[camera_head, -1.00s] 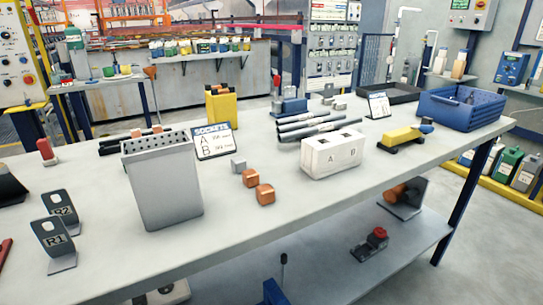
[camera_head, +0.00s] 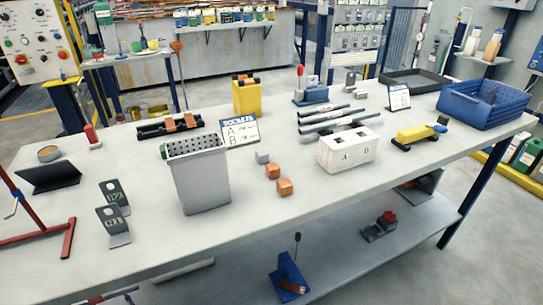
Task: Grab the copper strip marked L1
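No strip with a readable L1 mark shows. Copper-coloured pieces (camera_head: 180,123) lie across a black rack at the back left of the table; no mark is readable on them. Two small copper-coloured blocks, one nearer the back (camera_head: 272,171) and one nearer the front (camera_head: 284,187), sit mid-table. Two dark upright plates marked R1 (camera_head: 112,223) and R2 (camera_head: 114,196) stand at the left. Neither of my grippers is in view.
The long grey table (camera_head: 330,205) holds a grey perforated bin (camera_head: 203,182), a white block marked A (camera_head: 345,152), a yellow holder (camera_head: 246,98) and a blue crate (camera_head: 462,110). A red frame (camera_head: 68,238) stands at the left edge. The front strip is mostly clear.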

